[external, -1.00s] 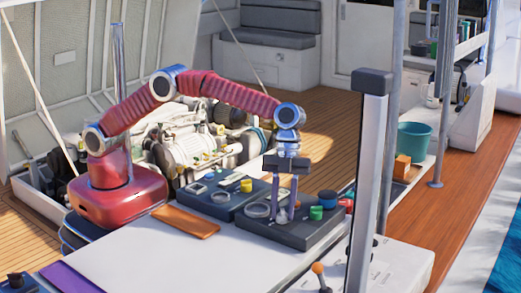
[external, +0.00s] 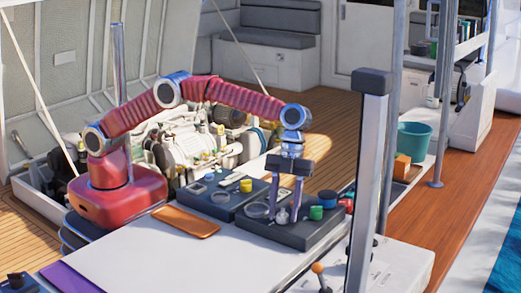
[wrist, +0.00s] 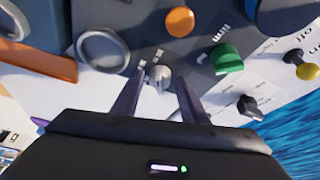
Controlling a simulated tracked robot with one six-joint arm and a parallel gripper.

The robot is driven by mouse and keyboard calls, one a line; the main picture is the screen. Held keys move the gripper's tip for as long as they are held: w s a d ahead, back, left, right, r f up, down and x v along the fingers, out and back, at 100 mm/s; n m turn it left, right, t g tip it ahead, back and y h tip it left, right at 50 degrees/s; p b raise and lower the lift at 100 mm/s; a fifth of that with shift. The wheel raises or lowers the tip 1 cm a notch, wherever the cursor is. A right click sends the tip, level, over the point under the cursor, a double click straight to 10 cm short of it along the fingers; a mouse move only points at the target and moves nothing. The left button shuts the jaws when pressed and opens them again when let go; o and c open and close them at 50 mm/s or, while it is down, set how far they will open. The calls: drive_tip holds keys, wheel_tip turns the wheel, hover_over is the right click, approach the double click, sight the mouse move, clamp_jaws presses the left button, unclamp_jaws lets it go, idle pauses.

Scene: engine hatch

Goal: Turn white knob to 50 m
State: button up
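The white knob (wrist: 160,77) shows in the wrist view as a small pale knob on a dark grey panel, with small white marks beside it. In the external view the knob (external: 282,217) is small on the front right dark panel (external: 262,229), and its pointer setting is too small to read. My gripper (wrist: 161,82) is open, one finger on each side of the knob. In the external view my gripper (external: 283,212) points down at the panel. I cannot tell whether the fingers touch the knob.
A green knob (wrist: 227,59) and an orange knob (wrist: 180,21) sit close to the white one. A round ring dial (wrist: 103,48) is to its left and a black knob (wrist: 250,107) to its right. A brown slab (external: 186,222) lies on the white table.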

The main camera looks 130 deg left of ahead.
drive_tip(key=shift+o, duration=0.5)
drive_tip(key=shift+a+r, duration=0.2)
drive_tip(key=shift+r, duration=0.35)
drive_tip(key=v, duration=1.2)
drive_tip(key=shift+a+r, duration=0.15)
drive_tip(key=shift+r, duration=0.05)
drive_tip(key=shift+s, duration=0.1)
